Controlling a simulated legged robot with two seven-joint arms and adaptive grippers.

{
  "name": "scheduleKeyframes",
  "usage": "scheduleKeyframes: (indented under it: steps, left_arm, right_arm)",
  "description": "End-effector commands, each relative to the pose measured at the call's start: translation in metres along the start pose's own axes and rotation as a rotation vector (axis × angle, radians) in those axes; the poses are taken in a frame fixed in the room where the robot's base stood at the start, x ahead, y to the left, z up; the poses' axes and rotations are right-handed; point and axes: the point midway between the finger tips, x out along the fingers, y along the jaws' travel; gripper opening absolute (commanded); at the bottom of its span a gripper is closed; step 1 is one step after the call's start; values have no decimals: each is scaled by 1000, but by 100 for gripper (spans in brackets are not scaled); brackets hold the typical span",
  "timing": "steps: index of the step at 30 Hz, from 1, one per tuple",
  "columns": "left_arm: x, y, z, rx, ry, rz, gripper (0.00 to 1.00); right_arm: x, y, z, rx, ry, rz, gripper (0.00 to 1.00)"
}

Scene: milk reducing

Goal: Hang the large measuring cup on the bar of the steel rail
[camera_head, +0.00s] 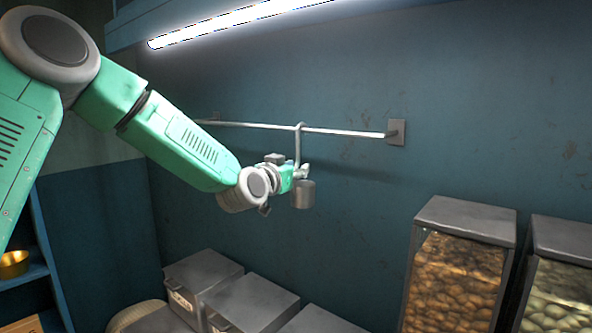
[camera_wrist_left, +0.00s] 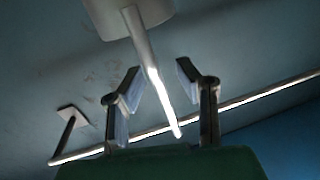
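The large measuring cup (camera_head: 303,196) is a small grey metal cup with a long upright handle. In the head view the hooked top of its handle sits at the bar of the steel rail (camera_head: 352,132) and appears to loop over it, with the cup hanging below. In the left wrist view the cup (camera_wrist_left: 125,15) is at the top and its handle runs down between my fingers. My left gripper (camera_head: 301,172) is beside the lower handle, just above the cup. Its fingers (camera_wrist_left: 160,72) are apart, with gaps to the handle. My right gripper is out of view.
The rail is fixed to the blue wall by a bracket (camera_head: 397,132). Grey lidded boxes (camera_head: 250,302) stand below. Clear-fronted bins (camera_head: 455,285) stand at the right. A brass bowl (camera_head: 13,264) is on a shelf at the left. The wall right of the cup is clear.

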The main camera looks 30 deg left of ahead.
Motion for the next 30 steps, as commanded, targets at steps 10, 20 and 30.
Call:
scheduleKeyframes:
  steps: [10, 20, 30]
  left_arm:
    - [-38, 0, 0, -1, 0, 1, 29]
    - [-102, 0, 2, 0, -1, 1, 29]
    - [-118, -1, 2, -1, -1, 0, 29]
  right_arm:
    - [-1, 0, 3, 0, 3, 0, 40]
    - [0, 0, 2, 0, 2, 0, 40]
    - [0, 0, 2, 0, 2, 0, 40]
